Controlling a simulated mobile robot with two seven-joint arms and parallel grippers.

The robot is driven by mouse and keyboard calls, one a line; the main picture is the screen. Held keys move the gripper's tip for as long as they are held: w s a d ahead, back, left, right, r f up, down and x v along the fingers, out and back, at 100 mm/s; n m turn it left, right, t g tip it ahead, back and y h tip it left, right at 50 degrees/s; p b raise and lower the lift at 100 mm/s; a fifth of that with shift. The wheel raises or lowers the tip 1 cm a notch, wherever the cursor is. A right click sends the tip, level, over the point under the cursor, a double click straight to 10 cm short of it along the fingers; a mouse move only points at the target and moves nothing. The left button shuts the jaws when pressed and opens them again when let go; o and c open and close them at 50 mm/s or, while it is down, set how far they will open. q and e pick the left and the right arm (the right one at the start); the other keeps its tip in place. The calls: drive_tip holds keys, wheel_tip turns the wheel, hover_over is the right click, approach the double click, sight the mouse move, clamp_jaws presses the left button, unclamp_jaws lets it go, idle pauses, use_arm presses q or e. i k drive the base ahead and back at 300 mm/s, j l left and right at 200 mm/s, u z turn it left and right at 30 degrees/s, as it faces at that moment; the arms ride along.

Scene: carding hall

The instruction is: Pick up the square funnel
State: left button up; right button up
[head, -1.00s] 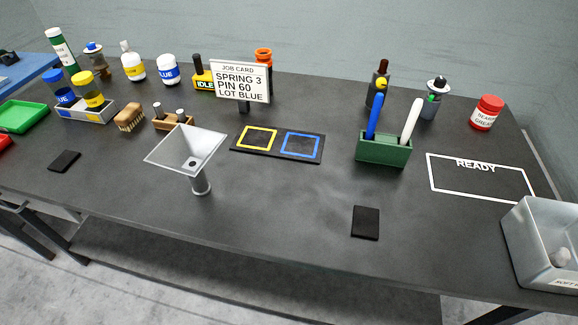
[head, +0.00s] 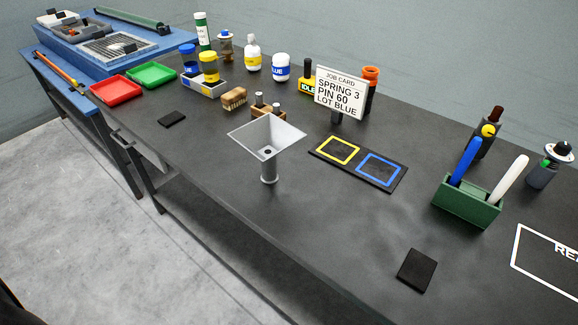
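The square funnel (head: 268,140) is a light grey, wide square hopper on a short round spout. It stands upright on the dark bench (head: 215,172), left of centre in the head view, with bare bench around its front and left sides. Neither of my grippers is in view, and nothing touches the funnel from my side.
Behind the funnel are a small wooden block with pins (head: 262,109) and a brush (head: 234,98). To its right lie a black mat (head: 357,164) with yellow and blue squares, a job card (head: 340,92) and a green holder (head: 466,204). A black pad (head: 416,270) lies front right.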

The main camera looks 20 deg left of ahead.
sight(267, 135)
drive_tip(key=l, duration=0.55)
drive_tip(key=k+l+u, duration=0.15)
drive_tip(key=l, duration=0.9)
drive_tip(key=k+l+u, duration=0.1)
drive_tip(key=l, duration=0.4)
